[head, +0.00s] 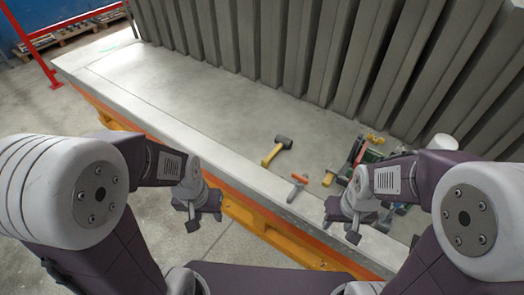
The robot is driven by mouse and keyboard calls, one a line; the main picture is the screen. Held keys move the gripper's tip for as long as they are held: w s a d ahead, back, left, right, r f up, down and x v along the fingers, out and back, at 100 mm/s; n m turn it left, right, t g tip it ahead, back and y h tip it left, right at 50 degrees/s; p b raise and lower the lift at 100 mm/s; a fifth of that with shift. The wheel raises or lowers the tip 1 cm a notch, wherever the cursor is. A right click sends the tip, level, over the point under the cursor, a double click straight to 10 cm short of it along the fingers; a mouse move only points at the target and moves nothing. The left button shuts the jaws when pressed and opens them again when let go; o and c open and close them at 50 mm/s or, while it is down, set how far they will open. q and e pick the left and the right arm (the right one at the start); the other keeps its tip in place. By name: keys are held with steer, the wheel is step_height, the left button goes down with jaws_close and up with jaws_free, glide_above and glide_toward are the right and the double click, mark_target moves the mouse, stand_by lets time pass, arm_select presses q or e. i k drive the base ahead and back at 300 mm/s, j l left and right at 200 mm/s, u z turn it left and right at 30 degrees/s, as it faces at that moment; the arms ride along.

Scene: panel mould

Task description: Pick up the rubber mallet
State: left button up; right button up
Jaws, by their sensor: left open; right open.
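The rubber mallet (283,144) lies on the grey concrete slab (180,95), with a black head and a yellow handle that points down and to the left. My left gripper (199,221) is open and empty, in front of the slab's edge, left of and below the mallet in the picture. My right gripper (344,226) is open, near the slab's front edge, right of and below the mallet. Both grippers are apart from the mallet. Nothing hides the mallet.
An orange-handled tool (297,187) lies near the slab's front edge, right of the mallet. Several cluttered tools lie further right, partly hidden by my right arm. Grey upright panels (310,50) stand along the back. The slab's left part is clear.

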mark_target(282, 142)
steer(key=z, duration=1.25)
steer(key=u, duration=1.25)
steer(key=i+j, duration=0.4)
steer(key=j, duration=0.15)
steer(key=i+j, duration=0.35)
steer(key=j, duration=0.15)
steer(key=i+j, duration=0.4)
steer(key=j, duration=0.15)
